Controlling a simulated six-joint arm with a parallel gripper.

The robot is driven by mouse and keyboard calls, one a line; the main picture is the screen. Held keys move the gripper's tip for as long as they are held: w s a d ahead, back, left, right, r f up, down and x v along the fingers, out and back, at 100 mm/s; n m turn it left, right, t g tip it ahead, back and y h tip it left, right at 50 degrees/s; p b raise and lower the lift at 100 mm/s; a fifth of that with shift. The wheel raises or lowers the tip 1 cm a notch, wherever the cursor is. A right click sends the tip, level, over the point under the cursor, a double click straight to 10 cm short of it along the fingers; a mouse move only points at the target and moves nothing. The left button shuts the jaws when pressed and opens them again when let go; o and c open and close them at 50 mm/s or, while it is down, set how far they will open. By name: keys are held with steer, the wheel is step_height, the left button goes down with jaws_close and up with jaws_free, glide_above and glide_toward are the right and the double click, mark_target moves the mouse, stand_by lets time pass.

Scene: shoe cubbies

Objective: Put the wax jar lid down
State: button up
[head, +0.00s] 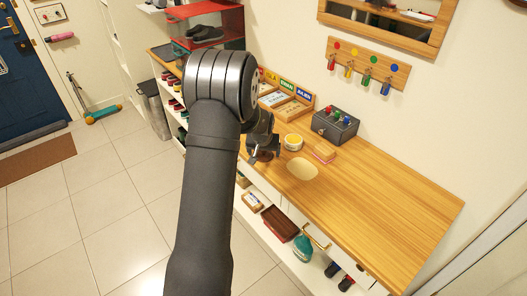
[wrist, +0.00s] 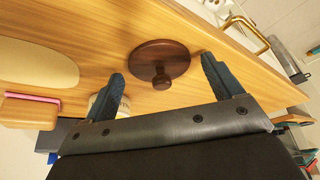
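The dark brown round lid (wrist: 160,58) with a knob on top lies on the wooden counter (wrist: 110,30) in the wrist view, knob side toward the camera. My gripper (wrist: 162,72) is open, with one finger on either side of the lid's near part and a visible gap to each. An open round jar with yellow contents (head: 293,142) stands just right of the gripper. Its pale side shows partly behind the left finger (wrist: 96,104).
A pale oval mat (head: 302,169) lies on the counter, with a wooden block with a pink layer (head: 324,153) beside it. A dark box with coloured knobs (head: 335,126) stands behind. The counter's right part is clear. A brass handle (wrist: 245,30) juts out near the front edge.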

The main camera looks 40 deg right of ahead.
steer(key=shift+r, duration=0.5)
steer(key=v, duration=1.1)
steer(key=shift+a, duration=0.15)
steer(key=shift+s, duration=0.1)
steer(key=x, duration=1.1)
steer(key=shift+f, duration=0.35)
steer(key=shift+r, duration=1.05)
